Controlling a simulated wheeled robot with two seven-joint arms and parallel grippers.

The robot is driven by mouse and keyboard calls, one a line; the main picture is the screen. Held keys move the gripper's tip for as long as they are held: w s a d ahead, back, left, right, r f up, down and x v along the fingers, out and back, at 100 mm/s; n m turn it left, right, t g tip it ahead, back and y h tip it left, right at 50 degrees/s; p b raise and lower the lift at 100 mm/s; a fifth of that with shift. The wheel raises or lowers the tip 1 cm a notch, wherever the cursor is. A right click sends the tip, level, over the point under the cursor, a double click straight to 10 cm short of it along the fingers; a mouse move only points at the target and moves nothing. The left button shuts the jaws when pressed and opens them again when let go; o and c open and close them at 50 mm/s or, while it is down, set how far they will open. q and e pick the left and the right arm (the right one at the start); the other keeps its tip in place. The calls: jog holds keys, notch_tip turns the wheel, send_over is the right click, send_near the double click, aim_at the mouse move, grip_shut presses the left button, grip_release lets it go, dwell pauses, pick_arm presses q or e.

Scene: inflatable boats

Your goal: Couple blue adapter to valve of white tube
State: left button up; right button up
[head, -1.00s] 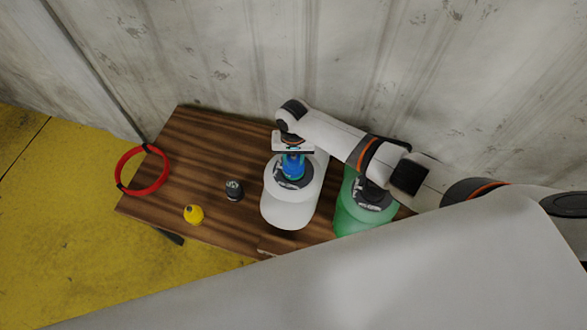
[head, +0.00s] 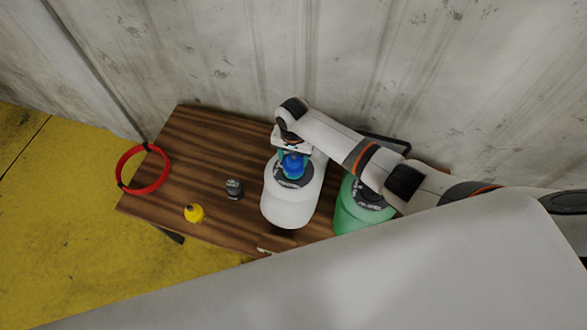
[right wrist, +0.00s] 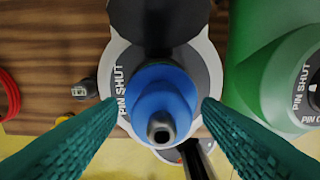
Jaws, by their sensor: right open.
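The white tube (head: 287,209) lies on the wooden table with its dark valve ring (head: 293,181) facing up. The blue adapter (head: 294,168) stands on the valve. In the right wrist view the blue adapter (right wrist: 160,104) sits over the middle of the white tube's valve, marked "PIN SHUT" (right wrist: 120,92). Whether it is fully seated I cannot tell. My right gripper (head: 291,152) is at the adapter, open; its green ridged fingers (right wrist: 160,125) are on either side, with gaps to the adapter. My left gripper is not in view.
The green tube (head: 352,213) lies close to the right of the white one, partly under my right arm. A black adapter (head: 234,189), a yellow adapter (head: 194,213) and a red ring (head: 124,167) are at the left of the wooden table (head: 196,150). A wall stands behind.

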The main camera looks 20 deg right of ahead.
notch_tip(320, 180, up, 12)
jog(key=b, duration=0.1)
jog(key=shift+f+b, duration=0.15)
jog(key=shift+b, duration=0.25)
dwell(0.3)
